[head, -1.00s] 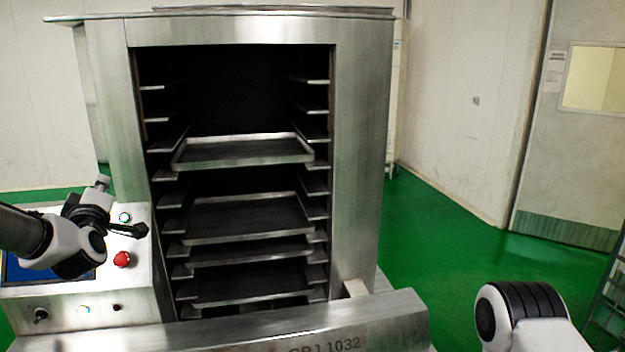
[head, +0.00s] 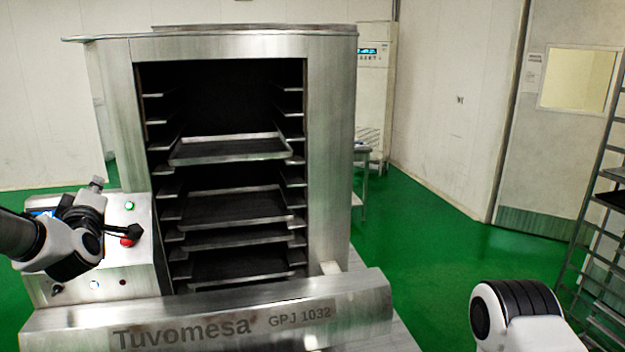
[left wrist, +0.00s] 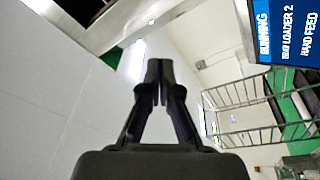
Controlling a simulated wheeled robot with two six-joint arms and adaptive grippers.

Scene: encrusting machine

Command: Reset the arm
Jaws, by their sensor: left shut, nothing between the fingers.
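My left gripper (head: 135,234) is shut and empty, in front of the control panel at the left of the machine. In the left wrist view its dark fingers (left wrist: 160,82) meet with nothing between them. My left arm comes in from the left edge, bent. My right arm shows only as a white and black link at the lower right. The right gripper is out of view.
The steel machine (head: 330,180) holds several trays (head: 230,149) on side rails. Its panel has a green button (head: 129,205) and a red button (head: 126,242). A rack (head: 590,210) stands at the right. Open green floor (head: 430,225) lies between.

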